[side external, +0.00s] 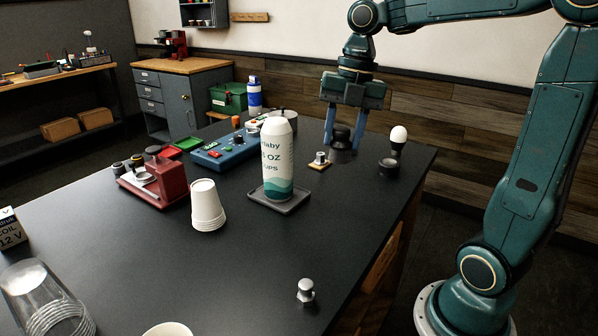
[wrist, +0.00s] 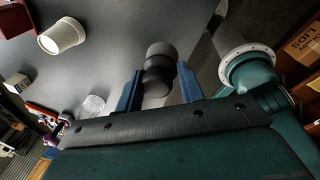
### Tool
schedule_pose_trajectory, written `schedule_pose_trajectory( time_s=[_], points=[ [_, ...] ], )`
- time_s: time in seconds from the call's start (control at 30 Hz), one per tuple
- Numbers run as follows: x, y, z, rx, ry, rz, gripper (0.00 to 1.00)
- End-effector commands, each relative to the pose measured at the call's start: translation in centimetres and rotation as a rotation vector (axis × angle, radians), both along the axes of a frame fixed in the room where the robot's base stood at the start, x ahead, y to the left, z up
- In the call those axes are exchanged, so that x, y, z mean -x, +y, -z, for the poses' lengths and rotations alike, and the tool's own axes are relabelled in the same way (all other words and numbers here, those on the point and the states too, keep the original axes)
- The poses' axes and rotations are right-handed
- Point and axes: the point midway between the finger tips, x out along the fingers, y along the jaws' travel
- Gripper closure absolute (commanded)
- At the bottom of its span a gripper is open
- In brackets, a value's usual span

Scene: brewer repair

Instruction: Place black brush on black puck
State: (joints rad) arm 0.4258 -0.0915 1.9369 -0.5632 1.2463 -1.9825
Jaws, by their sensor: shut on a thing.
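My gripper (side external: 344,142) points down at the far right part of the table, its blue fingers on either side of a black brush (side external: 341,135) with a rounded, knob-like top. The brush stands upright and low over the tabletop. In the wrist view the brush (wrist: 159,72) sits between the two fingers (wrist: 157,85). A dark, wider round part shows under it in the side view; I cannot tell whether this is the brush's own base or a separate piece. A short black puck (side external: 389,168) stands to the right, apart from the gripper.
A white egg-shaped knob on a dark stem (side external: 398,137) stands behind the puck. A small metal piece on a wooden square (side external: 319,161) lies left of the gripper. A tall labelled cup stack (side external: 277,160) stands on a grey tray (side external: 279,203). The front right tabletop is mostly clear.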

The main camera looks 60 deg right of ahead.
Motion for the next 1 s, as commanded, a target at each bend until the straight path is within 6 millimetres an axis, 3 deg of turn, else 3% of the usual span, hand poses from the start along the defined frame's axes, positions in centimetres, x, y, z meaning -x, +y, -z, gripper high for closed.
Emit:
schedule_pose_trajectory(
  time_s=[0.27,0.47,0.73,1.0],
  points=[
    [-0.6,-1.1,-0.3,0.003,0.001,0.054,0.85],
    [-2.0,-4.4,-1.0,0.009,0.008,0.225,0.85],
    [-4.1,-12.7,-2.4,0.018,0.017,0.621,0.85],
    [-4.2,-22.3,-3.4,0.018,0.016,1.055,0.85]
  ],
)
